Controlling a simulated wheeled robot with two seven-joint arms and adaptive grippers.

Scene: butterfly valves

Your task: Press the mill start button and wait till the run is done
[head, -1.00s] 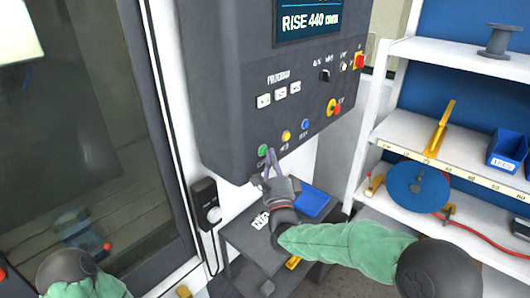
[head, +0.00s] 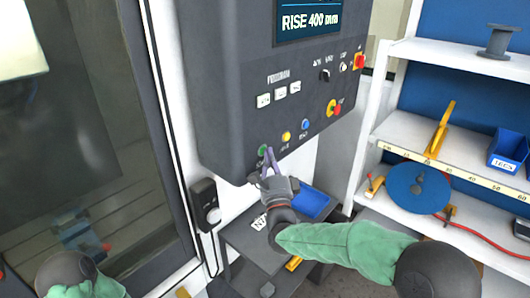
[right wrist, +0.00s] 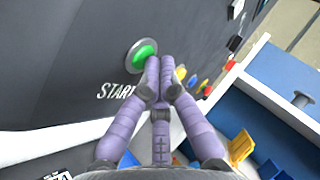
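The green start button (head: 262,150) is on the lower left of the dark control panel (head: 230,90). It also shows in the right wrist view (right wrist: 142,55), in a metal ring with the word START beside it. My right gripper (head: 269,158) has its purple fingers drawn together, with nothing seen between them. Its fingertips (right wrist: 158,68) are at the button's right edge; I cannot tell whether they touch it. The display (head: 308,20) reads RISE 400 mm.
Yellow (head: 286,136) and blue (head: 305,124) buttons and a red knob (head: 337,108) sit right of the start button. A mill window (head: 90,110) is at left. A shelf (head: 455,140) with a blue bin (head: 507,150) stands at right. A small stand (head: 255,245) is below.

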